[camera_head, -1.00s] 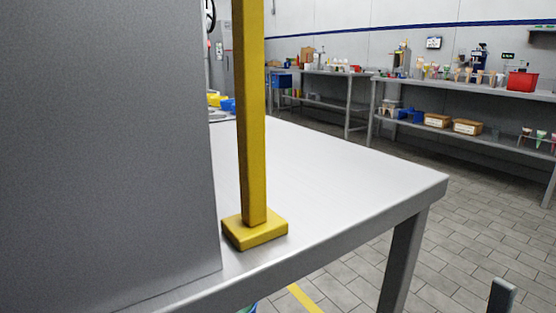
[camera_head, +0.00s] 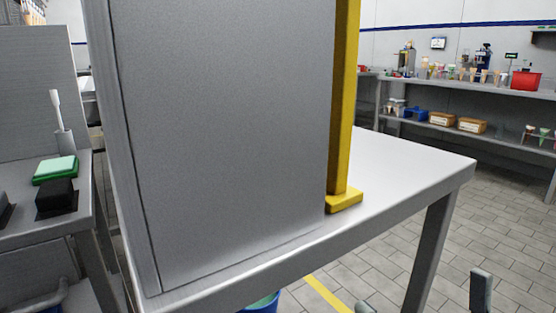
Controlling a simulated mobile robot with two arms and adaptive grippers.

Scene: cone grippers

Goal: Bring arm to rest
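The task names no object. At the bottom right edge, a grey upright piece (camera_head: 480,290) shows, with a small grey tip (camera_head: 365,307) to its left. They look like parts of my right gripper, but too little shows to tell whether it is open or shut. They appear in front of the floor, below the table edge. I cannot make out my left gripper. A grey curved piece (camera_head: 45,297) shows at the lower left, and I cannot tell what it is.
A tall grey panel (camera_head: 225,140) and a yellow post (camera_head: 342,110) stand on the white table (camera_head: 415,165). At left, a grey bench (camera_head: 35,222) holds a green pad (camera_head: 55,168) and a black block (camera_head: 56,197). A blue bin (camera_head: 262,304) is below. Floor at right is clear.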

